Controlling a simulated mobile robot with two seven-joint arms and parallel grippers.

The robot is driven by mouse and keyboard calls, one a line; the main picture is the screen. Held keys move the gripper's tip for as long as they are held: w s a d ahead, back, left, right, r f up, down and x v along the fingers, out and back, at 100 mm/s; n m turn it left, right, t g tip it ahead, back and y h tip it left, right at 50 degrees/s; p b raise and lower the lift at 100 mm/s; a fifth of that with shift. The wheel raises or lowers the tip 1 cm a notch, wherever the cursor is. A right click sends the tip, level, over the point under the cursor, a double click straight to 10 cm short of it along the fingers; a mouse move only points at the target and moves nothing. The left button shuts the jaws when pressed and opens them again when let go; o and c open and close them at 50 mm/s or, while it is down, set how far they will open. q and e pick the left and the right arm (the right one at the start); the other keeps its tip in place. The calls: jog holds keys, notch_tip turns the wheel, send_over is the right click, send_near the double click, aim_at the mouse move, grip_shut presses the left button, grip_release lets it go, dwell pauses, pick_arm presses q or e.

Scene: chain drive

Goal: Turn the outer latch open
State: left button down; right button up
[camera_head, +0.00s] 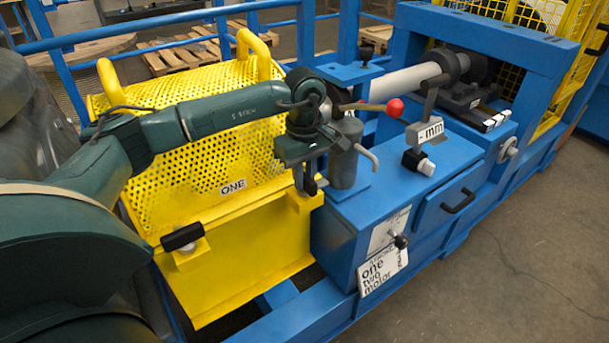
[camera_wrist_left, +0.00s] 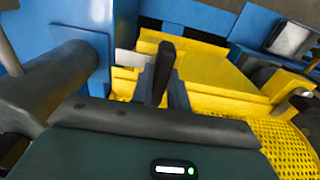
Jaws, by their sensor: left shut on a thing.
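The yellow perforated guard (camera_head: 215,150) marked "ONE" has one latch with a black handle (camera_head: 182,237) on its front left, lying roughly level. A second latch, at the front right corner, is largely hidden behind my left gripper (camera_head: 308,182) in the head view. My left gripper is shut on this latch's dark handle. In the left wrist view a dark upright bar (camera_wrist_left: 160,72) stands in front of the gripper body, against the yellow guard (camera_wrist_left: 215,75). My right gripper is not in view.
A blue cabinet (camera_head: 345,235) stands right beside the gripped latch. A grey cylinder (camera_head: 345,150), a bent grey rod and a red-knobbed lever (camera_head: 393,107) are close to the gripper. Blue rails (camera_head: 180,20) run behind. The floor at front right is clear.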

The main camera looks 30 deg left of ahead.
aim_at(305, 175)
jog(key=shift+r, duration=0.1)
pick_arm(q)
jog(key=c, duration=1.6)
grip_release()
jog(key=shift+o, duration=1.2)
jog(key=shift+r, duration=0.1)
notch_tip(305, 175, up, 13)
jog(key=p, duration=0.1)
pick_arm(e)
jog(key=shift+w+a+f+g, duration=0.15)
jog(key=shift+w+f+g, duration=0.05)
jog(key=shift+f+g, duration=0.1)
pick_arm(q)
jog(key=shift+s+d, duration=0.1)
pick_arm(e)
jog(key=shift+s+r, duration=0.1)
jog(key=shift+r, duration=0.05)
